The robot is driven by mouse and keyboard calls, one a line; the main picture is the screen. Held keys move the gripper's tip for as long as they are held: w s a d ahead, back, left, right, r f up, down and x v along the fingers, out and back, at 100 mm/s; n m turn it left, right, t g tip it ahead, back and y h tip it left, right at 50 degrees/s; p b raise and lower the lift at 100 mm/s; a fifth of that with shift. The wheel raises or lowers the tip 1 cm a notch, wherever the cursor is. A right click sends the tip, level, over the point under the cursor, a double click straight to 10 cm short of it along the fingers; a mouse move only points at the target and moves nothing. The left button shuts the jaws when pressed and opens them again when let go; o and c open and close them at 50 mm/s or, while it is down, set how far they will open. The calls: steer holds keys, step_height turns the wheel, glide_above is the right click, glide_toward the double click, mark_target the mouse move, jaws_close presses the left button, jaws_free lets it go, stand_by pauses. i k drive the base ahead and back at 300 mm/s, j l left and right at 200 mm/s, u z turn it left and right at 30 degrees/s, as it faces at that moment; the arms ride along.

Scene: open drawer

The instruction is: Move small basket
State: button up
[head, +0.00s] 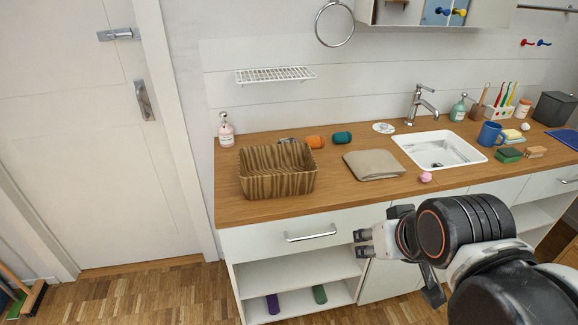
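The small basket (277,184) is brown with a striped, woven look. It stands upright on the left part of the wooden counter, near the front edge, and looks empty. My gripper (362,243) is in front of the cabinet, below the counter's front edge and to the right of the basket. Its two dark fingertips show a gap between them, with nothing held. It is well apart from the basket.
A folded beige cloth (374,165) lies right of the basket. An orange roll (316,142), a teal roll (342,137) and a pink soap bottle (226,131) stand behind it. The white drawer (270,236) below is shut. A sink (440,149) is further right.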

mark_target(276, 171)
steer(key=i+j+u, duration=0.1)
steer(key=i, duration=0.35)
steer(key=i+j+u, duration=0.15)
steer(key=i, duration=0.3)
steer(key=j, duration=0.1)
